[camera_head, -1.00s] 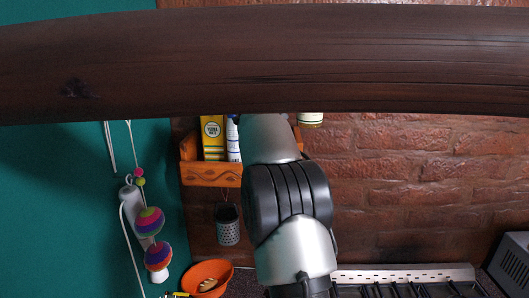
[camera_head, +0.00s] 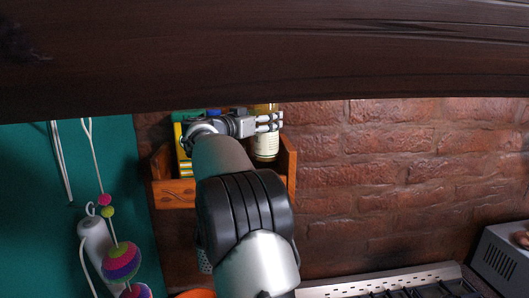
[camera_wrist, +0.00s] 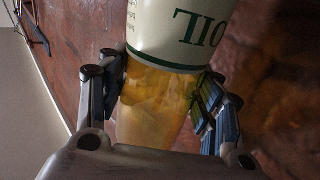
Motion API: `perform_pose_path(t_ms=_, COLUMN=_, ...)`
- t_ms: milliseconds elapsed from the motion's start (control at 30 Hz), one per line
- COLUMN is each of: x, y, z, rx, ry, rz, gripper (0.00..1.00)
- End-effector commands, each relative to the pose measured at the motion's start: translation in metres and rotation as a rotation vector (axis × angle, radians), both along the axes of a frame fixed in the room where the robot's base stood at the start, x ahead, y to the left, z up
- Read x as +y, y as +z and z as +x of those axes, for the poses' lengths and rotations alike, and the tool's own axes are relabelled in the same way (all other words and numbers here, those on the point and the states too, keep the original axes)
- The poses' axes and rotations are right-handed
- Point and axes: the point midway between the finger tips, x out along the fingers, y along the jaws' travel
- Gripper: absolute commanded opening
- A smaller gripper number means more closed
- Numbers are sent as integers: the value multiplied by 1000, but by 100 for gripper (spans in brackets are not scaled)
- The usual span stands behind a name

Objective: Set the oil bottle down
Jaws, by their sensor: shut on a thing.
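The oil bottle (camera_wrist: 165,85) holds yellow oil and has a white label with green letters reading OIL, seen upside down in the wrist view. My gripper (camera_wrist: 160,95) is shut on it, with fingers on both sides of the clear part below the label in that view. In the head view the bottle (camera_head: 265,145) is at the right end of the wooden wall shelf (camera_head: 172,194), and my gripper (camera_head: 268,122) is around its upper part. My arm hides the middle of the shelf, and I cannot tell whether the bottle's base touches it.
A yellow box (camera_head: 183,150) stands at the left of the shelf. A dark wooden beam (camera_head: 270,60) crosses the top of the head view. Colourful balls (camera_head: 122,262) hang at the left. A stove (camera_head: 390,285) and a grey appliance (camera_head: 505,258) are at lower right.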

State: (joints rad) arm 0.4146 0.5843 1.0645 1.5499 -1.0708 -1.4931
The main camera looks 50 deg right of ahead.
Motion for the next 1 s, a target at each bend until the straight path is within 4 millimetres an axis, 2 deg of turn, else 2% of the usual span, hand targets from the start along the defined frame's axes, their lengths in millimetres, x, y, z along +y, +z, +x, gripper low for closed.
perform_pose_path(t_ms=100, x=0, y=-20, z=-1, rx=-1, ry=0, rz=-3, gripper=16)
perform_pose_path(t_ms=267, x=0, y=-31, z=-1, rx=-2, ry=0, rz=-5, gripper=16)
perform_pose_path(t_ms=533, x=0, y=-68, z=0, rx=0, ry=0, rz=-3, gripper=16)
perform_pose_path(t_ms=1000, x=0, y=-76, z=0, rx=-2, ry=0, rz=-4, gripper=16)
